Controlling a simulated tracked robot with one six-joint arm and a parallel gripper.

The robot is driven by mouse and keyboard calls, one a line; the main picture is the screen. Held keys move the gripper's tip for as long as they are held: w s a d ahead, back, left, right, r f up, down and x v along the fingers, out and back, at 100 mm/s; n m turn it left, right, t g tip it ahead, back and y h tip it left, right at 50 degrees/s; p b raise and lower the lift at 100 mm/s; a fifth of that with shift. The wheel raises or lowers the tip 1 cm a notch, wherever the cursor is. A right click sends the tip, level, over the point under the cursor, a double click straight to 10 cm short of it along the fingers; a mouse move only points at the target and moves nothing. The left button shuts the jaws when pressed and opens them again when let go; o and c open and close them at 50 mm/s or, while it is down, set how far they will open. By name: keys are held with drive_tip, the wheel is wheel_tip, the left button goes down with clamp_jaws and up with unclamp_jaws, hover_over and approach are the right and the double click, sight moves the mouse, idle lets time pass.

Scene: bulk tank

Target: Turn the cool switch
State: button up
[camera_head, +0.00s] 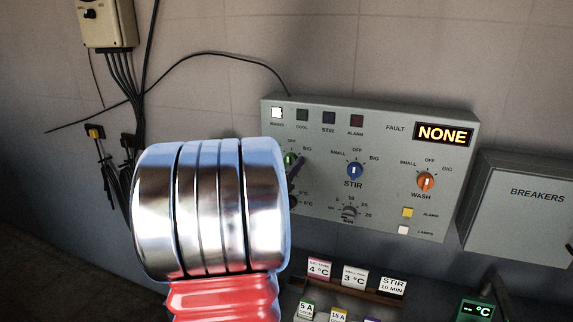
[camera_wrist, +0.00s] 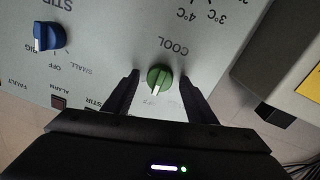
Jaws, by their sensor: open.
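The cool switch is a green knob (camera_wrist: 159,78) on the grey control panel, with COOL lettering beside it, upside down in the wrist view. Its white pointer line faces down in that view, toward a partly blurred label. My gripper (camera_wrist: 159,74) is open, with one dark finger on each side of the knob. Small gaps seem to show between fingers and knob; contact is hard to tell. In the head view the green knob (camera_head: 289,160) is partly hidden by my arm, and a dark finger shows at its right.
The panel (camera_head: 385,140) also carries a blue STIR knob (camera_head: 355,170), an orange WASH knob (camera_head: 426,182) and a display reading NONE (camera_head: 443,134). A breakers box (camera_head: 525,215) stands at the right. Labelled cards (camera_head: 354,276) sit on a ledge below.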

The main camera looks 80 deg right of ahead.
drive_tip(key=shift+c, duration=0.2)
drive_tip(key=c, duration=0.9)
drive_tip(key=shift+d, duration=0.25)
drive_tip(key=shift+c, duration=0.4)
drive_tip(key=shift+a, duration=0.2)
drive_tip(key=shift+a+m, duration=0.1)
drive_tip(key=shift+m, duration=0.3)
drive_tip(key=m, duration=0.4)
drive_tip(key=shift+s, duration=0.1)
drive_tip(key=m, duration=0.4)
drive_tip(key=shift+m+t+y, duration=0.4)
drive_tip(key=shift+s, duration=0.1)
